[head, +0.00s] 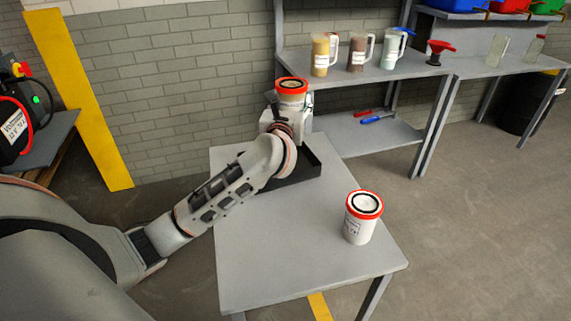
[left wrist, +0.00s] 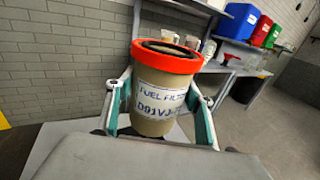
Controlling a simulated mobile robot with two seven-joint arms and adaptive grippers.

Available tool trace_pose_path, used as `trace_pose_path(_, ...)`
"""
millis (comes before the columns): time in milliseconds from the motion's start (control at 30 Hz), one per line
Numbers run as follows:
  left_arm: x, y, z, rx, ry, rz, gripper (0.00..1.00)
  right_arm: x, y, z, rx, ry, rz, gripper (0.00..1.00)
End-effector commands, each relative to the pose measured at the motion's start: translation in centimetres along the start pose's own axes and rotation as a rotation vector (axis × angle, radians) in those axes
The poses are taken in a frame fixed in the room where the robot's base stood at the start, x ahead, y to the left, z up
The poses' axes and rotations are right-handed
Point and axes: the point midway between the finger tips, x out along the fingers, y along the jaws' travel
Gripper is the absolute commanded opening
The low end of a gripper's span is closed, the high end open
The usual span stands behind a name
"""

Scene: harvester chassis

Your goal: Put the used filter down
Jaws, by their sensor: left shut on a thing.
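My left gripper (head: 289,110) is shut on a filter (head: 291,88) with a red-orange rim and a black ring on top. It holds the filter upright above the far part of the grey table (head: 290,250), over or near a black tray (head: 298,176). In the left wrist view the held filter (left wrist: 158,92) looks beige and dingy, with a label reading "FUEL FILTER", between the two fingers. My arm hides part of the tray. A second, whiter filter (head: 360,222) with a red rim stands upright on the table at the right. My right gripper is not in view.
A grey shelf bench (head: 400,72) behind holds several jugs, a red funnel (head: 438,50) and clear bottles. Red and blue tools lie on its lower shelf. A yellow post (head: 80,100) stands at the left. The table's front middle is clear.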

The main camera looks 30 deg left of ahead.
Motion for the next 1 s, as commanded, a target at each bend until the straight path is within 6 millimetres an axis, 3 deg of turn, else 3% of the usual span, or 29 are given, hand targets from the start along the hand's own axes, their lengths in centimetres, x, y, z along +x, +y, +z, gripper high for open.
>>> trace_pose_path(100,0.0,0.0,-3.3,0.006,0.004,-0.001,0.17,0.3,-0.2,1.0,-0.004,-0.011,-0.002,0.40)
trace_pose_path(400,0.0,0.0,-9.9,0.006,0.003,-0.002,0.17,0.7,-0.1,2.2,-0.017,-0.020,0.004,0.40)
trace_pose_path(533,0.1,0.0,-11.7,0.005,0.000,-0.002,0.17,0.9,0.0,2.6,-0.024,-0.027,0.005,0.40)
trace_pose_path(767,0.1,0.0,-13.0,0.002,-0.003,-0.002,0.17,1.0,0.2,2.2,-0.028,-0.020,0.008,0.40)
trace_pose_path(1000,0.1,0.0,-17.1,0.006,0.003,-0.002,0.17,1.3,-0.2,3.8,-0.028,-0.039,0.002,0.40)
